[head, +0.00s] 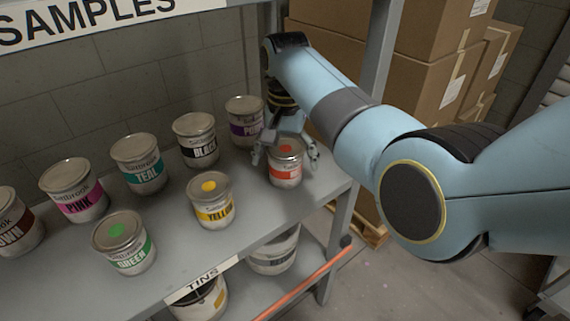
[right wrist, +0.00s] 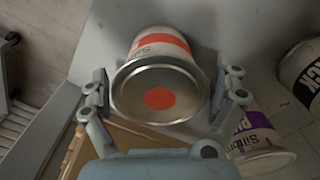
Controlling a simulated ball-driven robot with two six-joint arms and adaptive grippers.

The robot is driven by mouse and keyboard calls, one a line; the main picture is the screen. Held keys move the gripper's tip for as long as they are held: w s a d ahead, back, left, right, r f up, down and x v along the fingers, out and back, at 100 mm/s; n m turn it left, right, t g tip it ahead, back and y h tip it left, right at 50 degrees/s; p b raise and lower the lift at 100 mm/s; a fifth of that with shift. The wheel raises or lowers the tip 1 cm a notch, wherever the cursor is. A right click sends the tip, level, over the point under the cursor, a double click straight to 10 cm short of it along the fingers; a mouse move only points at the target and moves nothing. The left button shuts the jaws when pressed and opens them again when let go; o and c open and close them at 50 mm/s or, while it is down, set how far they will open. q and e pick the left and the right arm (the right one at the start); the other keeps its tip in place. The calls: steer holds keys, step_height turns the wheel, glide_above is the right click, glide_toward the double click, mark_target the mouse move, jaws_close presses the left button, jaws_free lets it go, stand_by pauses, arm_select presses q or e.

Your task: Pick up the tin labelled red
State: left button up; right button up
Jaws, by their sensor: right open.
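The tin with a red-orange lid dot and band (head: 285,174) stands at the right end of the shelf board, near its front corner. I take it for the red tin; its label word is not readable. My right gripper (head: 286,153) is open, with one finger on each side of this tin. In the right wrist view, the tin (right wrist: 158,97) sits between the spread fingers of the right gripper (right wrist: 166,84), with gaps showing on both sides. My left gripper is not in view.
The purple tin (head: 245,133) and black tin (head: 196,152) stand behind and left. The yellow tin (head: 211,215) is left, with green (head: 124,257), teal (head: 140,177), pink (head: 73,204) and brown (head: 14,235) farther left. A shelf post (head: 378,50) and cardboard boxes (head: 430,65) stand at right.

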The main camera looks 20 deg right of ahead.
steer(key=shift+f, duration=0.95)
steer(key=shift+c, duration=0.4)
steer(key=shift+s, duration=0.1)
steer(key=c, duration=1.3)
